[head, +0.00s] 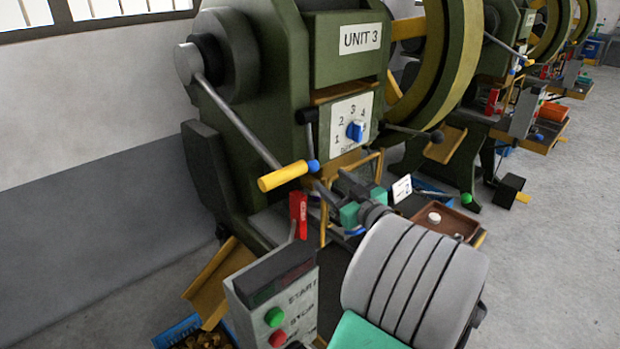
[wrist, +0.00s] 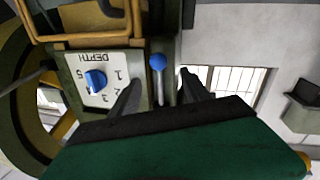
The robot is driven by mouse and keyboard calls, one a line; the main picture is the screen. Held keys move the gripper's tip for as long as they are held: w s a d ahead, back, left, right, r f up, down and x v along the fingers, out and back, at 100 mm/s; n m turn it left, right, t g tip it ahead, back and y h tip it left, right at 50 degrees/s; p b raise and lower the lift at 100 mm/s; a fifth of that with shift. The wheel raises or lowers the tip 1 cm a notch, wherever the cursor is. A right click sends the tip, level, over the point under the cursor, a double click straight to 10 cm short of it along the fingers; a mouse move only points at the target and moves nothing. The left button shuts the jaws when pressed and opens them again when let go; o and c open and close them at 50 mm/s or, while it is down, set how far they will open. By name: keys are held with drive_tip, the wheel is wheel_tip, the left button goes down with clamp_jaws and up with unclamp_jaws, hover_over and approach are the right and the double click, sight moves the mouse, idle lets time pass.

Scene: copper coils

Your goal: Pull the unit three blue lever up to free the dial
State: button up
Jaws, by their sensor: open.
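The unit three machine (head: 270,90) is a dark green press with a "UNIT 3" plate. Its blue dial (head: 355,130) sits on a white numbered plate; the dial also shows in the wrist view (wrist: 96,81), upside down. The blue lever (head: 313,166) hangs left of the plate, its grey rod topped by a black part and its blue ball low. In the wrist view the lever's ball (wrist: 157,60) lies in line with the gap between my fingers. My gripper (head: 332,186) is open just below and right of the ball; contact cannot be told.
A long rod with a yellow handle (head: 283,176) crosses just left of the blue lever. A red handle (head: 298,214) and a start-button box (head: 275,290) stand below. A brown tray (head: 450,222) is at right, with more machines behind. Open floor lies at right.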

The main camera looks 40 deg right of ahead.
sight(316, 169)
drive_tip(key=w, duration=0.2)
drive_tip(key=w+d+p, duration=0.1)
drive_tip(key=w, duration=0.2)
drive_tip(key=w+p, duration=0.1)
drive_tip(key=w, duration=0.1)
drive_tip(key=shift+w+d+f, duration=0.25)
drive_tip(key=shift+w+d, duration=0.05)
drive_tip(key=shift+w, duration=0.05)
clamp_jaws()
idle(1.0)
